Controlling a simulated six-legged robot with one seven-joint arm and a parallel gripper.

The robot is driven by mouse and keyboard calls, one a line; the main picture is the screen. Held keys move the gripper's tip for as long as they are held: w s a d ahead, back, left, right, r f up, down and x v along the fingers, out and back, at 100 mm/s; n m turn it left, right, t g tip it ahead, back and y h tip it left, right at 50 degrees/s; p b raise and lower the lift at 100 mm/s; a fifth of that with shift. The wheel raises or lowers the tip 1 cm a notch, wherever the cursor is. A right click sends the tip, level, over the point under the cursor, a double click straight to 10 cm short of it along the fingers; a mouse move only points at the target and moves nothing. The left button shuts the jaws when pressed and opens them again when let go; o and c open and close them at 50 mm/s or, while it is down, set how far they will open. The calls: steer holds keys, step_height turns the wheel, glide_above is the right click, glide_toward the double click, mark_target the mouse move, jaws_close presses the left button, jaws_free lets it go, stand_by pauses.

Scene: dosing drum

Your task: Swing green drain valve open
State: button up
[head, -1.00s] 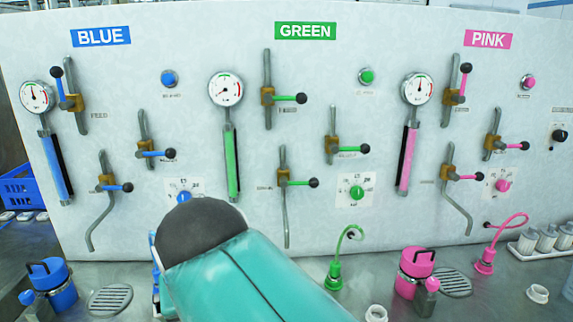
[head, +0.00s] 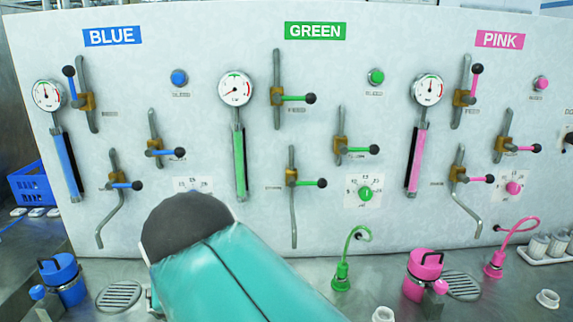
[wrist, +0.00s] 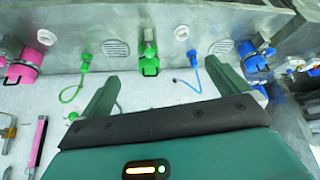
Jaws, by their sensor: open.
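The green drain valve (head: 292,182) appears to be the lowest valve in the green section, on a grey pipe running down; its small label is too blurred to read. Its green lever (head: 309,183) with a black knob points right, across the pipe. My arm hides the space in front of the lower panel left of this valve, and my gripper is not visible in the head view. In the wrist view my gripper (wrist: 170,76) is open, with two dark green fingers wide apart and nothing between them. No drain valve lever is clear there.
Other green levers are the top valve (head: 277,97) and the right valve (head: 341,149). A green dial (head: 365,194) sits right of the drain valve. A green hose (head: 343,268) rises from the counter. The wrist view shows a green canister (wrist: 149,64) and a blue hose (wrist: 194,75).

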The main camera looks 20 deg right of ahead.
steer(key=shift+a, duration=0.1)
steer(key=shift+w+a+r, duration=0.1)
steer(key=shift+w+a, duration=0.1)
steer(key=shift+a, duration=0.25)
stand_by(0.4)
steer(key=shift+s+d+f, duration=0.2)
steer(key=shift+d+f, duration=0.3)
steer(key=s+a, duration=0.2)
steer(key=s, duration=0.6)
steer(key=shift+s+a, duration=0.3)
